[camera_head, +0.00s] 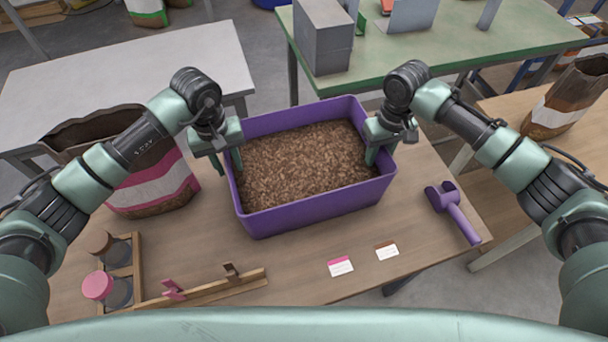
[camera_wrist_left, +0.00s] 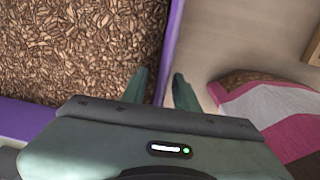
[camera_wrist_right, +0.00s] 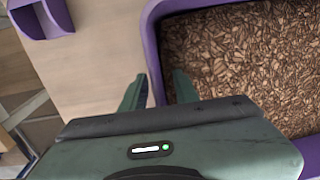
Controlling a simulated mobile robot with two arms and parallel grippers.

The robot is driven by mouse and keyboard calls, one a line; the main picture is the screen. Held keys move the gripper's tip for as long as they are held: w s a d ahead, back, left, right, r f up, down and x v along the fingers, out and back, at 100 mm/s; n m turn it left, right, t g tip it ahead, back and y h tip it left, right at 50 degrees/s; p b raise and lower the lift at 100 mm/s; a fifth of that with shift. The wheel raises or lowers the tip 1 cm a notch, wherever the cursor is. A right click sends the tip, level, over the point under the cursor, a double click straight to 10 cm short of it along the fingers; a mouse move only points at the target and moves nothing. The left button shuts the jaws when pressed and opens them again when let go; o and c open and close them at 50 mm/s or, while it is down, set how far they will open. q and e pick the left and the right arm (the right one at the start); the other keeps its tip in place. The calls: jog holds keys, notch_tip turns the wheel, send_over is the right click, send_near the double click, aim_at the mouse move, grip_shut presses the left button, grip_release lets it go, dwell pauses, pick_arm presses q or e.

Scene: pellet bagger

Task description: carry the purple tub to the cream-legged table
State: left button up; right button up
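The purple tub (camera_head: 312,212), full of brown pellets (camera_head: 300,165), sits on the wooden table in front of me. My left gripper (camera_head: 230,165) is at the tub's left wall, with one finger inside and one outside; the wall (camera_wrist_left: 172,45) shows between the open fingers in the left wrist view. My right gripper (camera_head: 378,148) straddles the right wall the same way, and its fingers stand open around the wall (camera_wrist_right: 152,50) in the right wrist view. A wooden table with cream legs (camera_head: 505,108) stands at the right, partly hidden by my right arm.
A pink-and-white bag (camera_head: 150,185) stands left of the tub. A purple scoop (camera_head: 455,212), two cards (camera_head: 340,267) and a wooden rack with jars (camera_head: 118,285) lie around it. A green table (camera_head: 450,45) is behind. An open brown bag (camera_head: 565,100) stands on the cream-legged table.

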pick_arm(q)
jog(key=shift+f, duration=0.55)
pick_arm(e)
jog(key=shift+f, duration=0.5)
pick_arm(q)
grip_shut()
pick_arm(e)
grip_shut()
pick_arm(q)
jog(key=shift+w+r, duration=0.1)
jog(key=shift+r, duration=0.05)
pick_arm(e)
jog(key=shift+r, duration=0.1)
